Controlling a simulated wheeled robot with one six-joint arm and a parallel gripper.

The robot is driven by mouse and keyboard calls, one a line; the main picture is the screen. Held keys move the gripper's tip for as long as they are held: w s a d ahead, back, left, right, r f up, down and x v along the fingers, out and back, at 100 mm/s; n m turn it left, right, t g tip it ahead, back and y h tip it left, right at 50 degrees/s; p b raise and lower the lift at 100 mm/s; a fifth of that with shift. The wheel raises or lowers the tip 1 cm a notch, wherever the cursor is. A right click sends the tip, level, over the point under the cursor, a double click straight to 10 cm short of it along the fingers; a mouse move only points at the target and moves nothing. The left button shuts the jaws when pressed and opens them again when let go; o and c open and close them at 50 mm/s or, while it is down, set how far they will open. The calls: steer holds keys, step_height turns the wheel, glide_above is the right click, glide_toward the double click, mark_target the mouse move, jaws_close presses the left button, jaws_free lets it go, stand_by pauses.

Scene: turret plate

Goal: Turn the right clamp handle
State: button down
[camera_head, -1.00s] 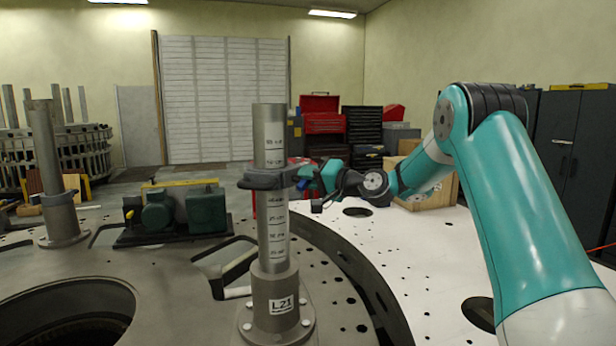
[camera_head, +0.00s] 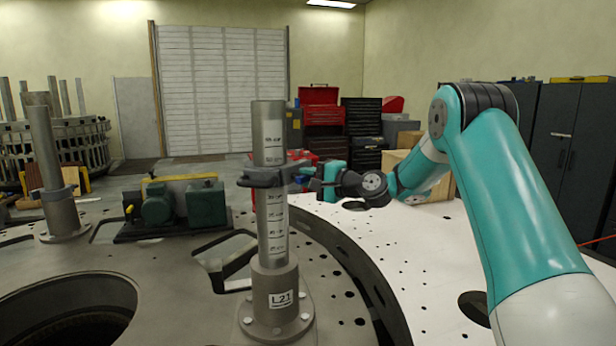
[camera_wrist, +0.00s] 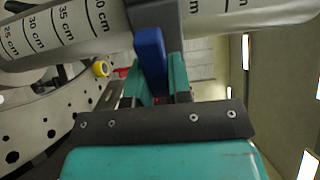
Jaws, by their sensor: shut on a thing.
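An upright grey steel post (camera_head: 273,225) with white scale labels stands on a flanged base marked L21. A dark grey clamp (camera_head: 265,178) is fitted around its upper part; it also shows in the wrist view (camera_wrist: 155,14) across the scale. A blue clamp handle (camera_wrist: 150,50) sticks out from the clamp toward my gripper. My gripper (camera_wrist: 157,77) has its two teal fingers on either side of the handle and is shut on it. In the head view my gripper (camera_head: 312,180) is at the right side of the clamp, where the fingers largely hide the handle.
A second post (camera_head: 48,160) with a clamp stands at the left. A green motor unit (camera_head: 175,208) sits on the plate between the posts. A large round hole (camera_head: 70,305) opens at the front left. The white plate at right has clear room around my arm.

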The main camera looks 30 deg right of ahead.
stand_by(0.3)
steer(key=c, duration=1)
jaws_free()
steer(key=shift+c, duration=0.2)
steer(key=b+v, duration=0.7)
steer(key=v, duration=1)
steer(key=shift+s+b, duration=0.25)
steer(key=shift+b, duration=0.05)
